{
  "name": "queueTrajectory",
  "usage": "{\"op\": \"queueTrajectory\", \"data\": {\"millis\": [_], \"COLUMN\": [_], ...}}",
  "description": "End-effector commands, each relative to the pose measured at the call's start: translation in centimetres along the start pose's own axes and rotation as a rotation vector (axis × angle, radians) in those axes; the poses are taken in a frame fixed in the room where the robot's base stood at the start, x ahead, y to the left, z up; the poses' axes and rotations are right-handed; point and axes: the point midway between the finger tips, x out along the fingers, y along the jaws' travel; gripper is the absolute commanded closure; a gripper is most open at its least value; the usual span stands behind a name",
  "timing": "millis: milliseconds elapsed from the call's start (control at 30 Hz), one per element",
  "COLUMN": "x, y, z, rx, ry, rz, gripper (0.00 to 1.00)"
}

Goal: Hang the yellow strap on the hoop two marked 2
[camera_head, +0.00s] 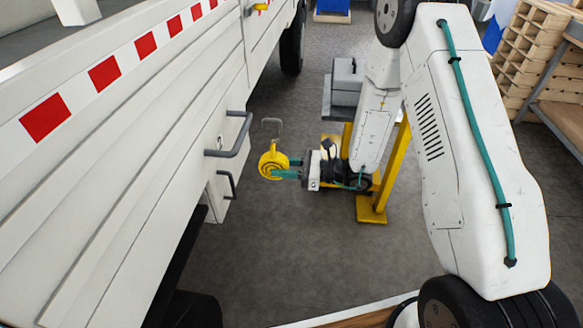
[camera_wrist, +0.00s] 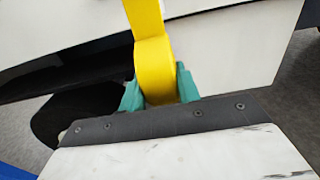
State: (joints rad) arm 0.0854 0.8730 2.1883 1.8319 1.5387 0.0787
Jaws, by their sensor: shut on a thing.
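In the wrist view the strap (camera_wrist: 153,62) runs up from between the fingers of my gripper (camera_wrist: 158,88). A grey hoop (camera_head: 241,136) sticks out from the white truck side, left of the strap and apart from it. A small dark mark, likely a 2, shows on the panel by this hoop.
A smaller dark hoop (camera_head: 232,185) sits lower on the truck side (camera_head: 150,130). A yellow stand (camera_head: 372,208) is close behind my forearm, with a grey box (camera_head: 347,82) beyond. Wooden crates (camera_head: 535,50) are at the right. Grey floor lies open below the strap.

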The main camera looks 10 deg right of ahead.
Motion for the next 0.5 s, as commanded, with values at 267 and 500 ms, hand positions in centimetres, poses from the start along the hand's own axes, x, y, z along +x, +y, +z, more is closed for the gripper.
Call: {"op": "queueTrajectory", "data": {"millis": [267, 500], "x": [2.3, 4.2], "y": [0.0, 0.0], "z": [0.1, 0.1], "rx": [-0.001, 0.000], "ry": [-0.001, -0.002], "rz": [0.002, 0.002], "gripper": [0.99, 0.99]}}
